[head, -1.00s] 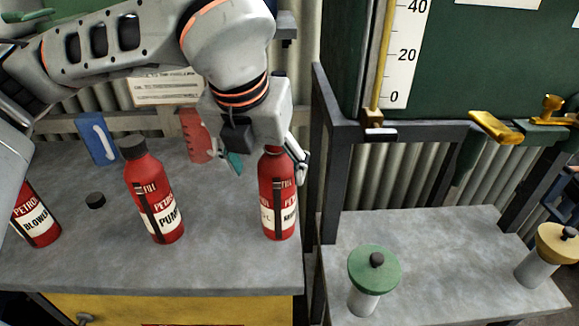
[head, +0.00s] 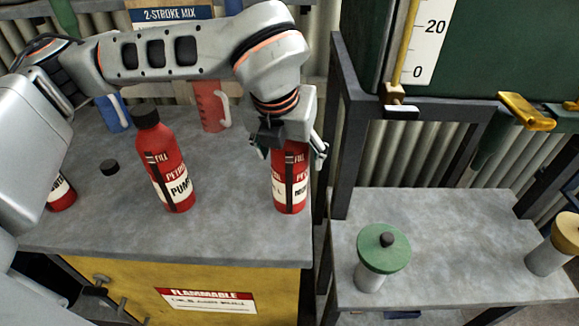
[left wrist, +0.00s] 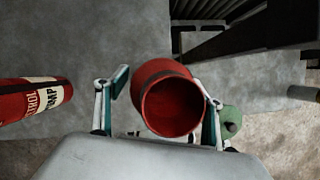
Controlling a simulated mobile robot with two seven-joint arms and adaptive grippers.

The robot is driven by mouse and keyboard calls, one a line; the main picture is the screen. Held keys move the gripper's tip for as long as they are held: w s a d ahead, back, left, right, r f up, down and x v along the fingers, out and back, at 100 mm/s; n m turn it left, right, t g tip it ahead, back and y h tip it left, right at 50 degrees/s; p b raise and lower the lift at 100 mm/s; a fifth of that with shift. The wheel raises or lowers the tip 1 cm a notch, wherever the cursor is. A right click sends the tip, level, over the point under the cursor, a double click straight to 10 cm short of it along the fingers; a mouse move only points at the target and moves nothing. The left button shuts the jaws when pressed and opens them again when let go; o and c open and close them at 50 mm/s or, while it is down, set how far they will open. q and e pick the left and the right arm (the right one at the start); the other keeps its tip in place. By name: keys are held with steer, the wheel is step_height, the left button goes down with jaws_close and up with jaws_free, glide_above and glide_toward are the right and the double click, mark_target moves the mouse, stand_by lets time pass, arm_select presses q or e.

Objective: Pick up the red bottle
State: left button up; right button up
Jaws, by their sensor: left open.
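Three red bottles with petrol labels stand on the grey bench top. The right-hand red bottle (head: 290,188) is upright under my left gripper (head: 289,153), which hides its top. The left wrist view shows this bottle's round red top (left wrist: 168,100) between the two spread fingers of my left gripper (left wrist: 166,92). The gripper is open, and I cannot tell whether either finger touches the bottle. The PUMP bottle (head: 166,172) stands to the left, apart from the gripper. The third bottle (head: 62,193) is partly hidden by my left arm. My right gripper is not in view.
A black cap (head: 109,167), a blue jug (head: 113,112) and a red jug (head: 210,105) are on the bench (head: 230,228). A dark frame post (head: 345,130) stands close right of the gripper. A lower shelf holds a green-lidded jar (head: 382,255).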

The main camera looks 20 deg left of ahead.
arm_select(q)
steer(key=c, duration=1.3)
steer(key=shift+o, duration=0.2)
